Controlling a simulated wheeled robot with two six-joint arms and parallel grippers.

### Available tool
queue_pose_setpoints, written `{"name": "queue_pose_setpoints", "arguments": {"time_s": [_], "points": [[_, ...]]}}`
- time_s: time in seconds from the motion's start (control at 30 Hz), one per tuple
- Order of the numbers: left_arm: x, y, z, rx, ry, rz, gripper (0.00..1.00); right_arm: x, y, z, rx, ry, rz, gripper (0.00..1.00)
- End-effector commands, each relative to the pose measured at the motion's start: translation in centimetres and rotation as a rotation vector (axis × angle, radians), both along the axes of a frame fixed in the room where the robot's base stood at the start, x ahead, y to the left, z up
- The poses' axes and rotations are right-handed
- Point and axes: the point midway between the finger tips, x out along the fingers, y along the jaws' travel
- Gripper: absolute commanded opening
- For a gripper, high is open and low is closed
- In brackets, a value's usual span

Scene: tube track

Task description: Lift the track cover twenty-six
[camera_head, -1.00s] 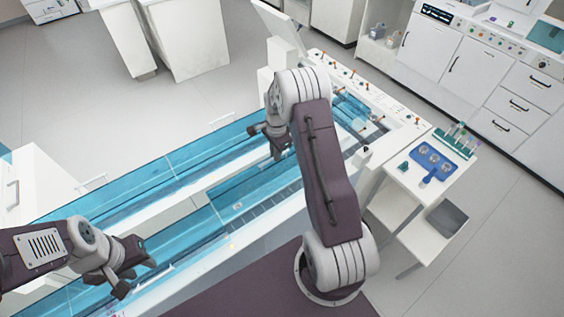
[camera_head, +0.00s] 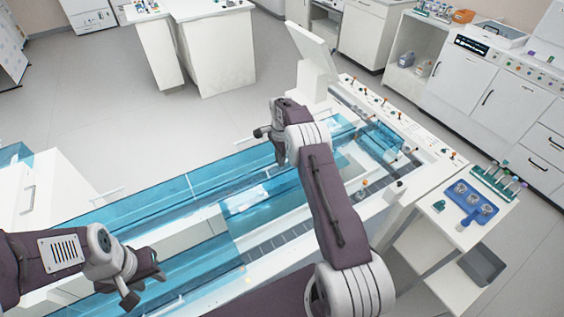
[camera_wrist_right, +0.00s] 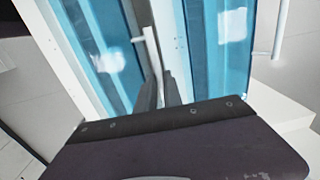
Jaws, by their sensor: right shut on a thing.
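Blue see-through track covers lie along the white track (camera_head: 190,238), with a far row (camera_head: 150,200) and a near row (camera_head: 200,262). No cover number is readable. My right gripper (camera_head: 268,133) is above the track's far side, partly hidden by its own arm. In the right wrist view its two dark fingers (camera_wrist_right: 164,92) are close together at a thin white handle (camera_wrist_right: 148,48), between two blue cover panels. The gripper is shut on that handle, as far as I can tell. My left gripper (camera_head: 146,281) hangs over the near covers, open and empty.
A white upright lid (camera_head: 312,45) and a panel with orange-tipped knobs (camera_head: 385,108) stand at the track's far end. A side table holds a blue tray (camera_head: 470,203) and a tube rack (camera_head: 495,180). Open floor lies beyond the track.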

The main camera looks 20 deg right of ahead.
Motion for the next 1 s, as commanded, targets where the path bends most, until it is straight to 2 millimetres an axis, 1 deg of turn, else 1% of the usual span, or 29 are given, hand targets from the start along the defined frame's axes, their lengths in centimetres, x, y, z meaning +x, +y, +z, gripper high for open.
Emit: {"name": "queue_pose_setpoints", "arguments": {"time_s": [0.03, 0.1, 0.67, 0.7, 0.73, 0.77, 1.0], "points": [[0.0, 0.0, -0.34, 0.0, 0.0, 0.0, 0.36, 0.75, -0.02, -0.28, -0.003, -0.022, 0.0, 0.0], [-0.01, 0.0, -0.48, 0.0, 0.0, 0.0, 0.36, 1.01, 0.0, -0.38, -0.004, -0.025, 0.0, 0.0], [0.0, 0.0, -0.68, 0.0, 0.0, 0.0, 0.36, 1.36, 0.23, -0.61, 0.0, -0.027, 0.0, 0.0], [0.0, 0.0, -0.69, 0.0, 0.0, 0.0, 0.36, 1.35, 0.24, -0.61, 0.0, -0.027, 0.0, 0.19], [-0.01, 0.0, -0.69, 0.0, 0.0, 0.0, 0.36, 1.34, 0.24, -0.61, 0.0, -0.027, 0.0, 0.27], [-0.01, 0.01, -0.69, 0.0, 0.0, 0.0, 0.36, 1.32, 0.23, -0.62, 0.0, -0.026, 0.0, 0.32], [0.0, 0.0, -0.66, 0.0, 0.0, 0.0, 0.36, 1.22, 0.14, -0.65, -0.001, -0.023, 0.0, 0.32]]}}
